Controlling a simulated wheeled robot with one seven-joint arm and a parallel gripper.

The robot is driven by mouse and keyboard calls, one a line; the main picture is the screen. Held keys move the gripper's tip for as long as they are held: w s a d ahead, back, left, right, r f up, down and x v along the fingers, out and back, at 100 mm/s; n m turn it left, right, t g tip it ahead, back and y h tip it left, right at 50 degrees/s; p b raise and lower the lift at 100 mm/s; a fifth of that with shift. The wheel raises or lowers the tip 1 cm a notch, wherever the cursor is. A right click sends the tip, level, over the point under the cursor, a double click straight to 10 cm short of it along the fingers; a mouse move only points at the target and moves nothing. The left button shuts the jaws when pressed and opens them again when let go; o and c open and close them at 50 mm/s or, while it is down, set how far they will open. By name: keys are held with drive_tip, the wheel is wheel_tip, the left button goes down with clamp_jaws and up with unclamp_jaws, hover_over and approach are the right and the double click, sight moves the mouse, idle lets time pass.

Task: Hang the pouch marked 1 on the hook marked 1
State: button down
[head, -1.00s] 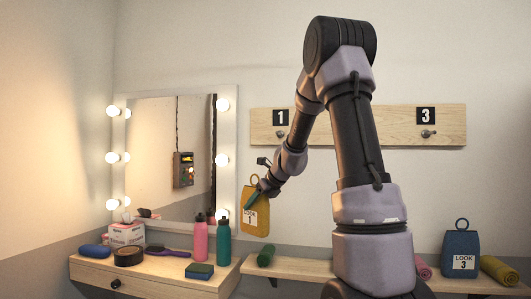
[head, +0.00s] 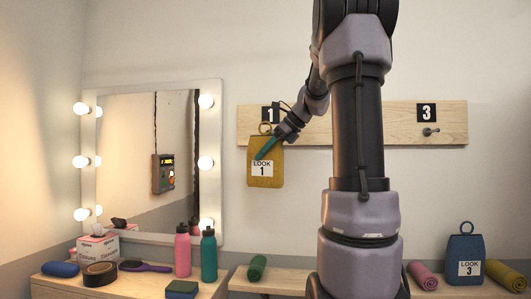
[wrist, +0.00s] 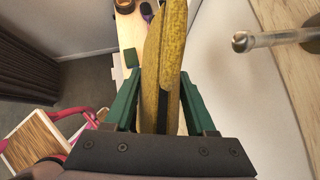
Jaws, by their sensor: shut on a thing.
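The yellow pouch (head: 265,179) has a white label reading LOOK 1 and a ring at its top. My gripper (head: 271,147) is shut on its upper part and holds it upright in the air, in front of the hook board's lower left. In the wrist view the pouch (wrist: 168,60) stands between my green fingers. The plate marked 1 (head: 270,113) is on the board, partly behind my wrist. The hook marked 1 is hidden in the head view. In the wrist view a metal hook (wrist: 262,38) sticks out right of the pouch, apart from it.
The wooden board (head: 345,124) also carries a hook (head: 430,132) marked 3. A blue pouch (head: 467,255) marked LOOK 3 stands on the low shelf between a pink roll (head: 423,275) and a yellow roll (head: 503,274). Bottles and a mirror (head: 150,160) are at left.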

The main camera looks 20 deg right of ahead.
drive_tip(key=w+d+f, duration=0.1)
drive_tip(key=w+d, duration=0.3)
drive_tip(key=w, duration=0.2)
drive_tip(key=shift+w+d+f, duration=0.2)
drive_tip(key=shift+w+d, duration=0.05)
idle(0.6)
idle(0.6)
drive_tip(key=shift+c, duration=0.7)
unclamp_jaws()
drive_tip(key=v, duration=1.1)
